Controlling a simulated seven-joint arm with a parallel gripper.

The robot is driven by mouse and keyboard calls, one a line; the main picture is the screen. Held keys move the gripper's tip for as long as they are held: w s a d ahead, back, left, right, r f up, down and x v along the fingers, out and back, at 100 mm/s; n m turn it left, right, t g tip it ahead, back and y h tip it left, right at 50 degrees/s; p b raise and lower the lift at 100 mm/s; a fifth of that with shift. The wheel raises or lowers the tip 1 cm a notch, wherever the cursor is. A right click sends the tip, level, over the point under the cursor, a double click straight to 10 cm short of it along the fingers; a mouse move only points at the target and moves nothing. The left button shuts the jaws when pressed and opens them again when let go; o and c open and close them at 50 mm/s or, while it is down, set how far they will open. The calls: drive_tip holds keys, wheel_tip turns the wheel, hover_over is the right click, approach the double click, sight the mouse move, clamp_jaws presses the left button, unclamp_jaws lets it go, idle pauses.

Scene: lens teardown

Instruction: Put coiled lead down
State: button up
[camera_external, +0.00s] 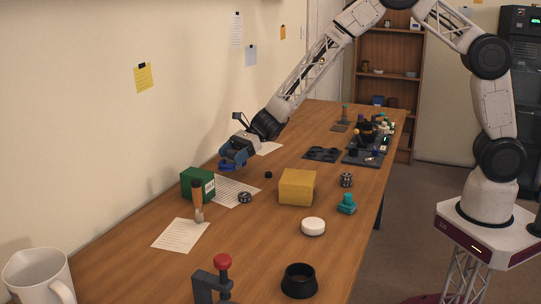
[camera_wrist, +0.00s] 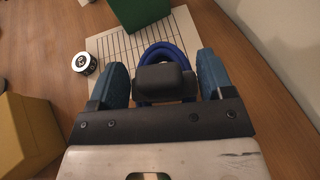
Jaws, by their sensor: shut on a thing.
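The coiled lead is a blue loop that shows in the wrist view (camera_wrist: 163,53) between the two blue finger pads. It also shows at the tip of my gripper in the external view (camera_external: 227,166). My gripper (camera_external: 236,155) is shut on the coiled lead and holds it over the left side of the wooden table (camera_external: 262,228). A lined paper sheet (camera_external: 240,192) lies below the lead, with the green box (camera_external: 198,184) close by.
A yellow box (camera_external: 297,187), a small round black-and-white part (camera_external: 245,197) and a white disc (camera_external: 313,226) stand nearby. A wooden-handled tool (camera_external: 198,205) stands near the green box. Dark trays (camera_external: 322,154) lie farther back. Bare wood lies between the yellow box and paper.

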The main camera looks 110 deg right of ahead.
sight(223, 160)
drive_tip(key=shift+w+d+f, duration=0.1)
drive_tip(key=shift+w+d, duration=0.2)
drive_tip(key=shift+w, duration=0.3)
drive_tip(key=shift+w+d, duration=0.3)
drive_tip(key=shift+w, duration=0.25)
drive_tip(key=shift+w+d, duration=0.15)
drive_tip(key=shift+w, duration=0.2)
drive_tip(key=shift+f, duration=1.8)
drive_tip(key=shift+f, duration=0.15)
drive_tip(key=o, duration=1)
